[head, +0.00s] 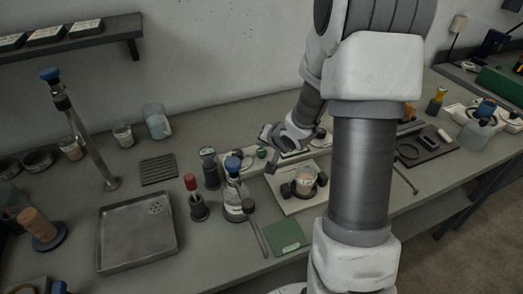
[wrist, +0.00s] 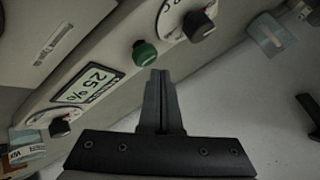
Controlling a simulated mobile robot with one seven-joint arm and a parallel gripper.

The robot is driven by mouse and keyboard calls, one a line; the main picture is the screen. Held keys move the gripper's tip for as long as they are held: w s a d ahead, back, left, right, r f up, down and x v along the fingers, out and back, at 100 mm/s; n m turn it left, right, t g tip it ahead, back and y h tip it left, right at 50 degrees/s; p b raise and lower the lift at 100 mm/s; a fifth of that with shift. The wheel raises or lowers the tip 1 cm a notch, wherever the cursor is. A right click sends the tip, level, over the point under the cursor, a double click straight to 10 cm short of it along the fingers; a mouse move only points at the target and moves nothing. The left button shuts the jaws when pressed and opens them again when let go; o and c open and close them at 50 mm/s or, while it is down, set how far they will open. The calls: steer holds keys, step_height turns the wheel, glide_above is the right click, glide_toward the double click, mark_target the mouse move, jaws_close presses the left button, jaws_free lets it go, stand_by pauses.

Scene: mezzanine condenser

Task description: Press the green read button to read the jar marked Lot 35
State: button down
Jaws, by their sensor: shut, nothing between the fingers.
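The green read button (wrist: 145,53) is a round knob on the pale front of an instrument. It also shows in the head view (head: 262,153). My gripper (wrist: 160,72) is shut and empty, its fingertips close beside the button in the picture; I cannot tell whether they touch it. In the head view my gripper (head: 271,163) is at the instrument. The display (wrist: 88,86) beside the button reads what looks like 25 %. A jar (head: 306,180) with pale contents stands between dark holders on a light base plate (head: 290,204); its lot mark is not legible.
Black knobs (wrist: 198,25) (wrist: 60,127) flank the button and display. In the head view a blue-capped bottle (head: 233,190), a red-topped bottle (head: 195,200) and a green pad (head: 286,237) stand near the base plate. A metal tray (head: 137,240) lies left.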

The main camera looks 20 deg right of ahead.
mark_target(263, 153)
steer(key=shift+f, duration=0.2)
steer(key=shift+f, duration=0.25)
steer(key=shift+f+b, duration=0.65)
stand_by(0.9)
steer(key=shift+r, duration=0.1)
steer(key=shift+r+p, duration=1)
steer(key=shift+p, duration=0.25)
step_height(263, 153, up, 5)
steer(key=p, duration=0.5)
stand_by(0.4)
